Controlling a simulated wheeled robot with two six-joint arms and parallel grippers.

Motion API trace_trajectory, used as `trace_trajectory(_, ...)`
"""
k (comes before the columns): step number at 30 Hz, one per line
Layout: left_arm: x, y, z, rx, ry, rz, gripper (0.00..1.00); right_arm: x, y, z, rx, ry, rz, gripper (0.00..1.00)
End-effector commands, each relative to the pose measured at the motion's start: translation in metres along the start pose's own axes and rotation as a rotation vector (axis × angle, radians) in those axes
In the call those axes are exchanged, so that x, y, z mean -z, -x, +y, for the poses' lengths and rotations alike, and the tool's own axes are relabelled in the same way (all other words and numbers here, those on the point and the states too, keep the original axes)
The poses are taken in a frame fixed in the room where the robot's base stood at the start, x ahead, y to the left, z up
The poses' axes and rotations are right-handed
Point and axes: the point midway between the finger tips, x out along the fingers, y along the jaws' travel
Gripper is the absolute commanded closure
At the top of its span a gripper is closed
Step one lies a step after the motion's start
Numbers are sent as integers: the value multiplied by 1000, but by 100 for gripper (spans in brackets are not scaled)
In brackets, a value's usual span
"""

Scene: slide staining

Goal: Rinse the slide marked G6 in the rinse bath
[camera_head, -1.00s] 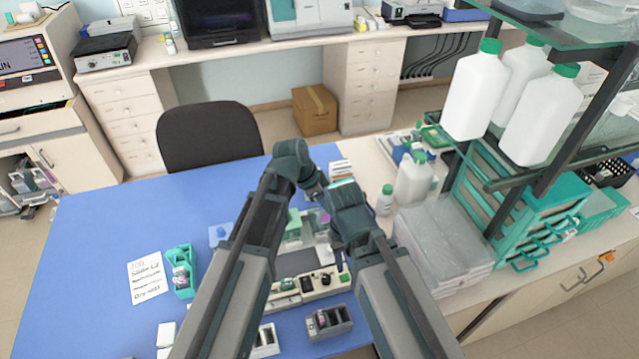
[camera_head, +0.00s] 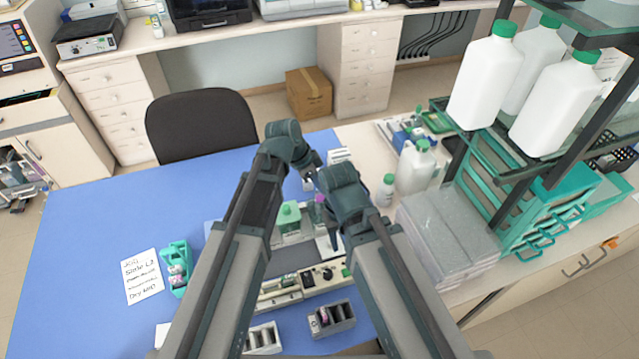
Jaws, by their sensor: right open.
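My two arms reach over the blue mat. My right gripper (camera_head: 328,224) is open beside the staining vessels, mostly covered by its own arm. My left gripper (camera_head: 309,182) is largely hidden behind its wrist, and its jaws cannot be made out. Green (camera_head: 290,219) and purple (camera_head: 319,211) vessels stand between the arms. I cannot tell which vessel is the rinse bath. A teal rack (camera_head: 175,268) with pinkish slides stands at left. A grey slotted rack (camera_head: 333,318) holds a pink-marked piece. No G6 mark is readable.
A handwritten card (camera_head: 142,276) lies left of the teal rack. A white slotted rack (camera_head: 263,338) and a panel with knobs (camera_head: 318,278) sit in front. White bottles (camera_head: 415,165), clear stacked boxes (camera_head: 448,235) and a shelf stand at right.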

Motion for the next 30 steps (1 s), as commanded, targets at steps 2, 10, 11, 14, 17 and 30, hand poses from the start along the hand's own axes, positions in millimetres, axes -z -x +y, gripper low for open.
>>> trace_trajectory(2, -3, -8, 0, 0, 0, 0, 100, 0, -9, -1, 0, 1, 0, 53)
trace_trajectory(10, -11, -28, 0, 0, 0, 0, 100, 2, -30, -3, 0, 1, 0, 53)
trace_trajectory(11, -12, -30, 0, 0, 0, 0, 100, 2, -32, -3, 0, 1, 0, 53)
trace_trajectory(14, -15, -37, 0, 0, 0, 0, 100, 2, -39, -4, 0, 1, 0, 53)
trace_trajectory(17, -18, -44, 0, 0, 0, 0, 100, 3, -47, -4, 0, 0, 0, 53)
trace_trajectory(30, -28, -68, 0, 0, 0, 0, 100, 4, -74, -7, 0, -1, 0, 53)
